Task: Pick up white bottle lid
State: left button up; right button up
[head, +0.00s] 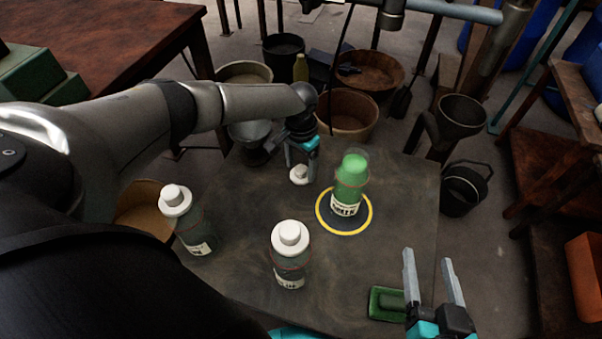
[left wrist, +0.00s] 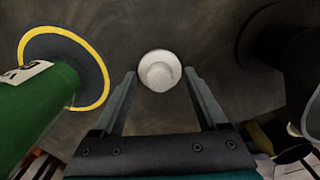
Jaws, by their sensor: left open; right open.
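The loose white bottle lid (head: 299,175) lies on the dark table beside the green bottle. My left gripper (head: 302,160) is open just above it. In the left wrist view the white lid (left wrist: 159,71) sits between and slightly beyond the open fingertips of my left gripper (left wrist: 160,74). The green bottle (head: 350,184) has no white lid and stands in a yellow ring (head: 370,218); its side also shows in the left wrist view (left wrist: 38,105). My right gripper (head: 430,262) is open and empty over the front right of the table.
Two dark bottles with white lids stand at the table's front left (head: 196,228) and front middle (head: 289,262). A green block-like object (head: 386,303) lies near my right gripper. Buckets and tubs (head: 348,113) stand on the floor behind the table (head: 400,190).

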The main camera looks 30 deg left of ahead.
dwell(0.3)
pick_arm(q)
grip_shut()
dwell(0.5)
